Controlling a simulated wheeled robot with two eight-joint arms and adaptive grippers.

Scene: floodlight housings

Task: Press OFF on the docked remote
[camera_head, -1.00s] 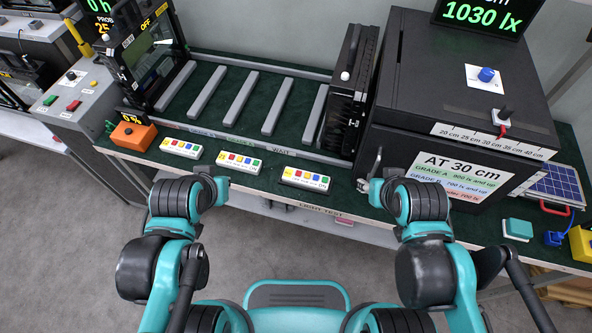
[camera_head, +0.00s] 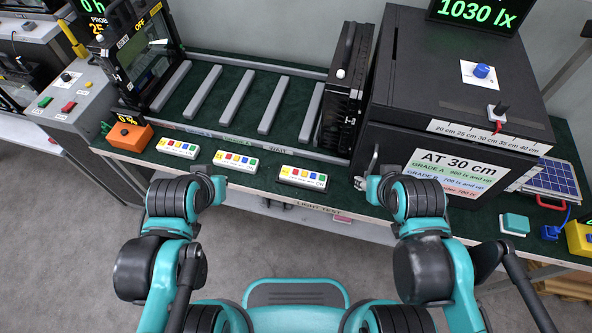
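Three small remotes with coloured buttons lie along the front edge of the bench: a left one (camera_head: 178,148), a middle one (camera_head: 236,161) and a right one (camera_head: 303,178). The right one sits in a dark surround like a dock; the button labels are too small to read. My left gripper (camera_head: 219,189) is in front of the bench edge, below the middle remote and apart from it. My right gripper (camera_head: 364,182) is by the front of the black box, right of the right remote. Neither visibly holds anything; finger openings are hidden or too small to judge.
A slatted green rack (camera_head: 240,104) lies behind the remotes, with a dark finned housing (camera_head: 347,90) at its right end. A large black box (camera_head: 455,90) fills the right. An orange box (camera_head: 129,134) stands left of the remotes. The strip around the remotes is clear.

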